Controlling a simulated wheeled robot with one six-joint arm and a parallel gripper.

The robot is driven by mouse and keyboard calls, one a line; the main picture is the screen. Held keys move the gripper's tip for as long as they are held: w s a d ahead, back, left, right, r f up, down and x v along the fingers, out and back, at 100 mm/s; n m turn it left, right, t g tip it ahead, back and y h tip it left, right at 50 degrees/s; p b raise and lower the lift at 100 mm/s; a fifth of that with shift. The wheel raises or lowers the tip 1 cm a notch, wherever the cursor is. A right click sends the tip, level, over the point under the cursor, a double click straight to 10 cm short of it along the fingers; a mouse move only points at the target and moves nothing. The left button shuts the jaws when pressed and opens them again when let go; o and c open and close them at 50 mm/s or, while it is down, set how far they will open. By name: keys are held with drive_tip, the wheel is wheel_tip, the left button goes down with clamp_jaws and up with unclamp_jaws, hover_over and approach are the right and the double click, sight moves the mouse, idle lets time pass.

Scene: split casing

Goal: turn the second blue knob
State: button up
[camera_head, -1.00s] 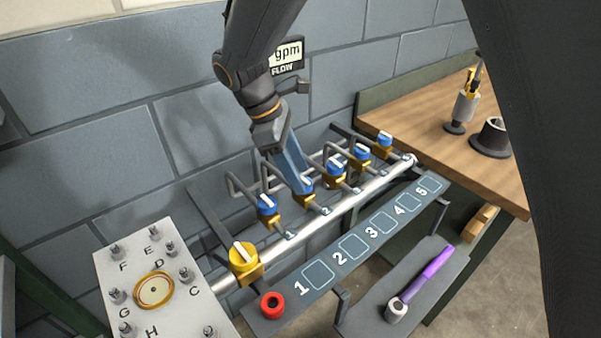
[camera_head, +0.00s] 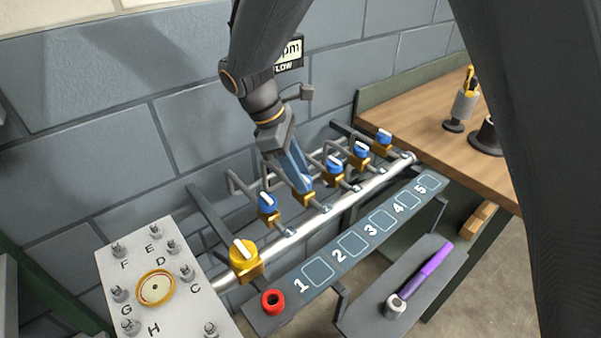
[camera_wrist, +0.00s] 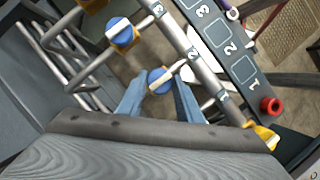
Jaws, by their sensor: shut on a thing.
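The second blue knob (camera_wrist: 160,80) has a white bar across its top and sits on a brass valve body. In the wrist view it lies between the blue fingers of my gripper (camera_wrist: 158,90), and its bar runs slantwise. In the head view my gripper (camera_head: 304,184) reaches down onto the second blue knob from the left, shut on it and covering most of it. The first blue knob (camera_head: 267,201) stands to its left. The third blue knob (camera_head: 335,162) stands to its right and also shows in the wrist view (camera_wrist: 122,33).
A yellow knob (camera_head: 243,252) stands at the pipe's left end. Blue knobs four (camera_head: 361,150) and five (camera_head: 384,136) are farther right. A numbered strip (camera_head: 352,262) runs in front, with a red ring (camera_head: 273,302) on it. A purple-handled tool (camera_head: 432,263) lies on a lower shelf.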

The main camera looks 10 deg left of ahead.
drive_tip(key=m+p, duration=0.1)
drive_tip(key=m, duration=0.1)
drive_tip(key=m+g+p, duration=0.1)
drive_tip(key=m, duration=0.1)
drive_tip(key=shift+w+r+g, duration=0.1)
drive_tip(key=shift+w+g, duration=0.05)
drive_tip(key=shift+g, duration=0.15)
drive_tip(key=m+g+y+p, duration=0.1)
drive_tip(key=m, duration=0.3)
drive_tip(key=shift+w+m+p, duration=0.15)
drive_tip(key=shift+m+p, duration=0.15)
drive_tip(key=m, duration=0.2)
drive_tip(key=m+g+y+p, duration=0.1)
drive_tip(key=m, duration=0.1)
drive_tip(key=shift+d+m+g+y, duration=0.2)
drive_tip(key=shift+m+g+y, duration=0.1)
drive_tip(key=m, duration=0.2)
drive_tip(key=m+y+p, duration=0.1)
drive_tip(key=m, duration=0.1)
drive_tip(key=shift+w+d+y, duration=0.1)
drive_tip(key=shift+y, duration=0.2)
drive_tip(key=shift+m+g, duration=0.3)
drive_tip(key=o, duration=1)
